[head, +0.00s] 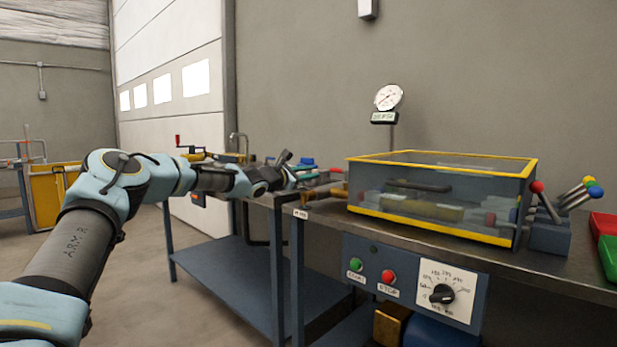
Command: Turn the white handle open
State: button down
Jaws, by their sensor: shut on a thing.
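My gripper (288,165) is dark and small at the far end of my outstretched arm, over the left part of the workbench. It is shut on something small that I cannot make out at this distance. I cannot pick out a white handle for certain. Small blue and teal parts (307,163) show just beyond and beside the gripper, partly covered by it.
A clear case with yellow edges (440,170) stands right of my gripper, with a round gauge (388,97) behind it. A lever block (549,236) with coloured knobs is farther right. A control panel (408,285) with green and red buttons faces the front.

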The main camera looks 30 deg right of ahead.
jog(key=shift+w+a+r, duration=0.15)
jog(key=shift+w, duration=0.1)
jog(key=c, duration=0.9)
grip_release()
jog(key=shift+o, duration=0.6)
jog(key=shift+s+f, duration=0.1)
jog(key=shift+f, duration=0.1)
jog(key=shift+a+b, duration=0.2)
jog(key=shift+b, duration=0.1)
jog(key=b+v, duration=0.4)
jog(key=v, duration=0.6)
jog(key=shift+s, duration=0.15)
jog(key=shift+a+r, duration=0.1)
